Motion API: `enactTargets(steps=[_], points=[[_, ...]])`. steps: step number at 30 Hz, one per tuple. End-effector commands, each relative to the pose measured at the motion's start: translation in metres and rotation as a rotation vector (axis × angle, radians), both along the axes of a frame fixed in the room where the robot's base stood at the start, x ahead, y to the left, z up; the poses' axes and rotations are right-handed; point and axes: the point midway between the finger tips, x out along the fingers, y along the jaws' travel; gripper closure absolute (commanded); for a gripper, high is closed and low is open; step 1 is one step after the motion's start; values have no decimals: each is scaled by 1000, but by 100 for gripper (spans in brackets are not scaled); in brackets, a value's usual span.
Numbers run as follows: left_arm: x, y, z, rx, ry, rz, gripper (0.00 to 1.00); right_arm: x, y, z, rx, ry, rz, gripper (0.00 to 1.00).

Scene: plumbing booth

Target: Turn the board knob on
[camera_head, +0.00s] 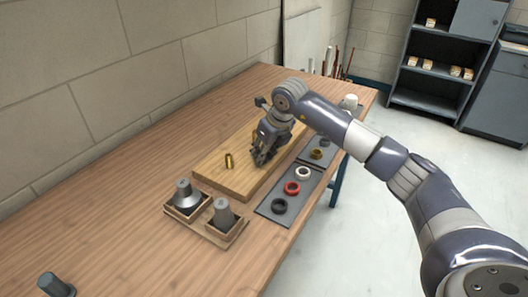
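The wooden board (215,173) lies on the workbench, left of the middle of the head view. A small upright brass fitting (229,160) stands on it; I cannot tell whether this is the knob. My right arm comes in from the right, and its gripper (260,157) points down over the right part of the board, to the right of the brass fitting. The gripper's fingers are dark and small, so I cannot tell whether they are open or hold anything. They hide the board part under them, and no other knob shows clearly. My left gripper is not in view.
A dark mat (268,205) with black, red and white rings lies right of the board. Another grey mat (325,146) lies beyond it. A wooden tray (205,228) with two grey metal parts stands in front.

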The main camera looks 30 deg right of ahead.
Motion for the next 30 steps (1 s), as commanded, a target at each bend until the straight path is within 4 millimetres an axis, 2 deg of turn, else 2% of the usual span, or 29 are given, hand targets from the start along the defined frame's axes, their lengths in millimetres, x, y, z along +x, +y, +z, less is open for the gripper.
enactTargets(steps=[21, 30], points=[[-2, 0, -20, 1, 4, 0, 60, 1, 5, 0, 0, -2, -678, 97], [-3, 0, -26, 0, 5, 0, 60, 2, 6, 0, 1, -2, -906, 97]])
